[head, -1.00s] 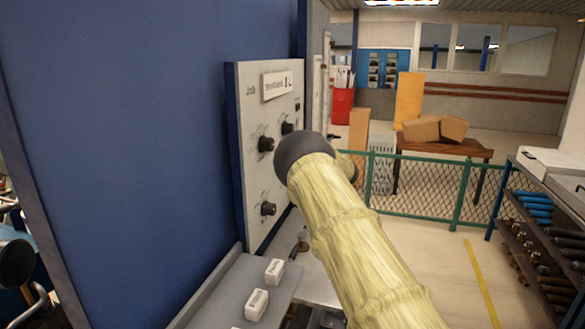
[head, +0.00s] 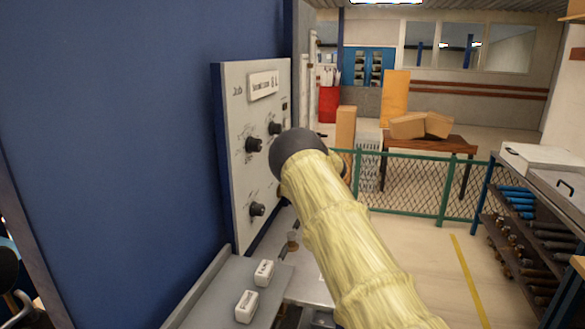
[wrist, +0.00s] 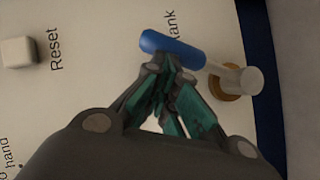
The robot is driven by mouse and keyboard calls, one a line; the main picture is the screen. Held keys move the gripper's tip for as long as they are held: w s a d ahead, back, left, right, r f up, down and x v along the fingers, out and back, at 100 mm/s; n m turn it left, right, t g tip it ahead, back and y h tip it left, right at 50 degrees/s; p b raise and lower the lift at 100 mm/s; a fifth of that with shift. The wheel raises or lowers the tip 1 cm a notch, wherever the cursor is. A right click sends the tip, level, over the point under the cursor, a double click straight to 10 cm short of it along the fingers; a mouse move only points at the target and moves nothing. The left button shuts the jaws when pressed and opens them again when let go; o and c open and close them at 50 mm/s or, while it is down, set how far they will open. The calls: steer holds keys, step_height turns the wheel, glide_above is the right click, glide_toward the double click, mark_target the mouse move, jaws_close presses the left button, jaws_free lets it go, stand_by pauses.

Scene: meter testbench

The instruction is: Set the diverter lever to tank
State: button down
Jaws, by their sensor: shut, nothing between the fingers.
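The diverter lever has a blue grip (wrist: 172,47), a pale end (wrist: 243,80) and a brass-coloured pivot (wrist: 226,82) on a light panel in the wrist view. Its blue end lies beside a label (wrist: 173,25) of which "ank" can be read. My gripper (wrist: 168,70) has its fingertips together, empty, just below the blue grip. I cannot tell whether they touch it. In the head view my yellow-sleeved arm hides the gripper and the lever.
A white button (wrist: 17,51) labelled Reset sits left of the lever. The control panel (head: 240,190) carries black knobs (head: 254,145) and a display (head: 264,85). Two small white blocks (head: 246,306) lie on the grey ledge (head: 205,295). A green mesh fence (head: 415,185) stands beyond.

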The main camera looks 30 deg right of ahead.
steer(key=shift+a+r, duration=0.1)
steer(key=a+r+b+v, duration=0.1)
steer(key=a+b+v, duration=0.1)
steer(key=v, duration=1)
steer(key=shift+s+r+b, duration=0.25)
steer(key=shift+s+b, duration=0.1)
steer(key=shift+d, duration=0.15)
